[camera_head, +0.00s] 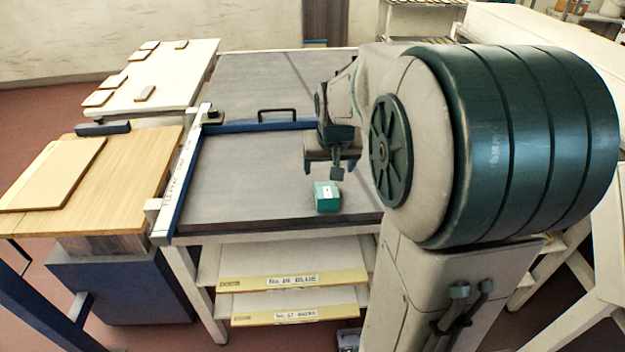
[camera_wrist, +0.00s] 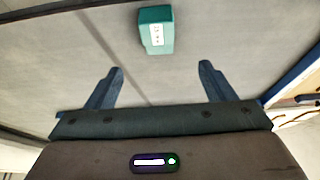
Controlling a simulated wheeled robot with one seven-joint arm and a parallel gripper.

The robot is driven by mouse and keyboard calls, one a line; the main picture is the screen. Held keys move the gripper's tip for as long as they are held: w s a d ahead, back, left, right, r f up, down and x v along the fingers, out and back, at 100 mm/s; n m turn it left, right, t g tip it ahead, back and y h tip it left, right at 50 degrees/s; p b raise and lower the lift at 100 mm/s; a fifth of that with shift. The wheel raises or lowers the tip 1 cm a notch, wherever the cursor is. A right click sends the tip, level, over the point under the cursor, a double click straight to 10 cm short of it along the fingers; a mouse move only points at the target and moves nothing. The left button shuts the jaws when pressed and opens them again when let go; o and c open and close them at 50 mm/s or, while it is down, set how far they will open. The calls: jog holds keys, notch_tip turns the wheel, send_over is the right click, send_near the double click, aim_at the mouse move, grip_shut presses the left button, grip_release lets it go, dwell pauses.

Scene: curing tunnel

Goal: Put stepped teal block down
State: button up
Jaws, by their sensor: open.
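The stepped teal block (camera_head: 327,196) rests on the grey table top (camera_head: 245,190), near its front edge. It has a white label with dark marks. In the wrist view the teal block (camera_wrist: 156,30) lies beyond my fingertips, roughly in line with the gap between them. My gripper (camera_head: 333,172) is just above and behind the block in the head view. In the wrist view my gripper (camera_wrist: 160,80) has its two blue fingers spread wide, with nothing between them. The fingers look apart from the block.
A blue rail (camera_head: 180,185) runs along the table's left edge, and another blue bar with a black handle (camera_head: 287,114) crosses behind. A wooden board table (camera_head: 125,165) stands at left. Labelled yellow-edged shelves (camera_head: 290,281) sit below the front. Bare grey surface lies left of the block.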

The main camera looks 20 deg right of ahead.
aim_at(327, 188)
jog(key=x, duration=0.8)
jog(key=shift+s, duration=0.1)
jog(key=shift+x, duration=2.75)
jog(key=shift+d, duration=0.2)
jog(key=c, duration=1.2)
jog(key=shift+r, duration=0.1)
